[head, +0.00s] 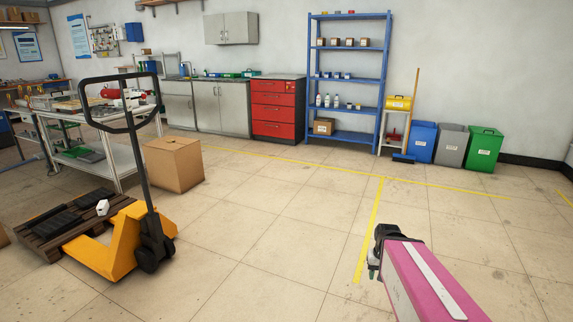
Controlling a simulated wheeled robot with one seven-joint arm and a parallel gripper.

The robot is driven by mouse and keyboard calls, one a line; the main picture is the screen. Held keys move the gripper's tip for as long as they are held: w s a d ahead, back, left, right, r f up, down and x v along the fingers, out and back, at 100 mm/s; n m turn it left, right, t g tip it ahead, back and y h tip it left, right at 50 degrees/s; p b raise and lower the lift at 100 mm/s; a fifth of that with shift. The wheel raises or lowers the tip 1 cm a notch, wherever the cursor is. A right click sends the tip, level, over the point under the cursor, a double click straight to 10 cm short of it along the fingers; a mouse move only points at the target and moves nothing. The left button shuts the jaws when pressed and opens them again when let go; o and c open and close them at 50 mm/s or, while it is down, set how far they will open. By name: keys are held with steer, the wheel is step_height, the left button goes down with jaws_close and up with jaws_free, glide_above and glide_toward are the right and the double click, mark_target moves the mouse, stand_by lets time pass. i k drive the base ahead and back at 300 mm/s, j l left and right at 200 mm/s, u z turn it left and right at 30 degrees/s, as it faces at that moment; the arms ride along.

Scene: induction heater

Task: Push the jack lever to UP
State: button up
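A yellow pallet jack (118,245) stands at the left, with its forks toward a wooden pallet. Its black handle (147,180) rises nearly upright from the wheel end and ends in a wide loop. I cannot make out a separate small lever or any UP marking on it. My gripper (374,268), dark and small, is at the end of my pink arm at the lower right. It is over open floor, well to the right of the jack and apart from it. I cannot see whether its fingers are open or shut.
A cardboard box (174,164) stands behind the jack. The wooden pallet (37,246) carries dark items. A workbench (122,155) is at the left. Blue shelving (350,53), red drawers (277,110) and bins (451,146) line the back wall. The floor between jack and gripper is clear.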

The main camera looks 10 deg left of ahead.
mark_target(143, 96)
steer(key=i+u, duration=0.4)
steer(key=i+l+u, duration=0.1)
steer(key=i+u, duration=0.25)
steer(key=i+l+u, duration=0.2)
steer(key=i+u, duration=0.2)
steer(key=u, duration=0.9)
